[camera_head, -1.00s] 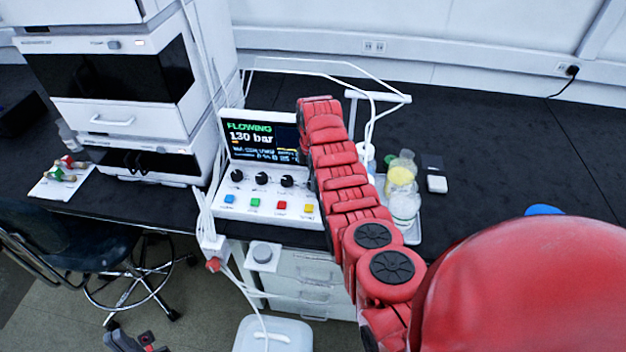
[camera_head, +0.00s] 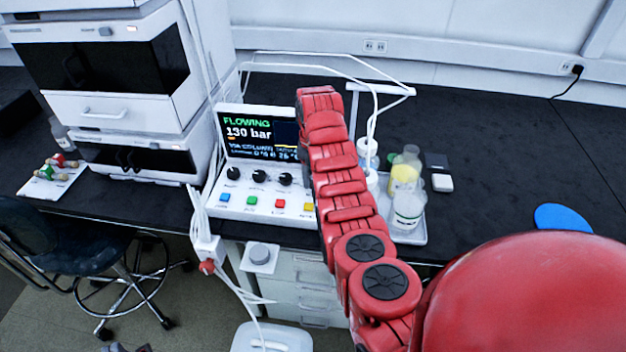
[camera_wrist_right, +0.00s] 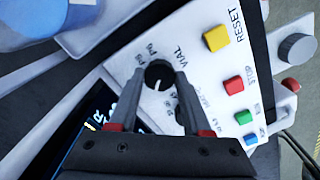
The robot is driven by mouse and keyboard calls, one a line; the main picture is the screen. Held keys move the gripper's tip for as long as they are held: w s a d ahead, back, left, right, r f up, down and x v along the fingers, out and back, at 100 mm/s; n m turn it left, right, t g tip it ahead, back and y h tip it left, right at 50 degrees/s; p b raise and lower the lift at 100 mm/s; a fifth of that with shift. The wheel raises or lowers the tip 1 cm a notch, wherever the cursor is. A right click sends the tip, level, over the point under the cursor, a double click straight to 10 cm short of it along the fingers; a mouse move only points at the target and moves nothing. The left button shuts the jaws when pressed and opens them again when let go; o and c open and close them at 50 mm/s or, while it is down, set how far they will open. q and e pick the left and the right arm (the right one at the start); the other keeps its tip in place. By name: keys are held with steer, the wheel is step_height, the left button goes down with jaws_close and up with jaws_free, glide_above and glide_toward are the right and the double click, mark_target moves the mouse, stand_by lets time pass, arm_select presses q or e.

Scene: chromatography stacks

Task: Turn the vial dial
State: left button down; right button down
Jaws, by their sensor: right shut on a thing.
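The vial dial (camera_wrist_right: 159,74) is a round black knob with a white pointer line on a white panel, beside the word VIAL and several small position marks. My right gripper (camera_wrist_right: 159,80) has its two grey fingers on either side of this dial and is shut on it. In the head view my red right arm covers the dial and the gripper. The control box (camera_head: 240,206) shows a screen (camera_head: 258,136) reading FLOWING and 130 bar. A dark sliver at the bottom edge of the head view seems to be my left gripper (camera_head: 124,348); its fingers cannot be made out.
Three other black knobs (camera_head: 259,176) and coloured buttons (camera_head: 280,203) are on the box. A tray of bottles (camera_head: 407,208) stands to the right of my arm. A stack of instruments (camera_head: 120,100) stands left.

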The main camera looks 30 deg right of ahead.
steer(key=m+b, duration=0.2)
steer(key=m, duration=0.3)
steer(key=shift+a+f+m+b, duration=0.1)
steer(key=shift+f+m+b, duration=0.05)
steer(key=shift+m+b, duration=0.2)
steer(key=m+b, duration=0.2)
steer(key=m, duration=0.3)
steer(key=shift+b, duration=0.35)
steer(key=shift+m, duration=0.55)
steer(key=shift+r, duration=0.2)
steer(key=shift+c, duration=1.8)
jaws_free()
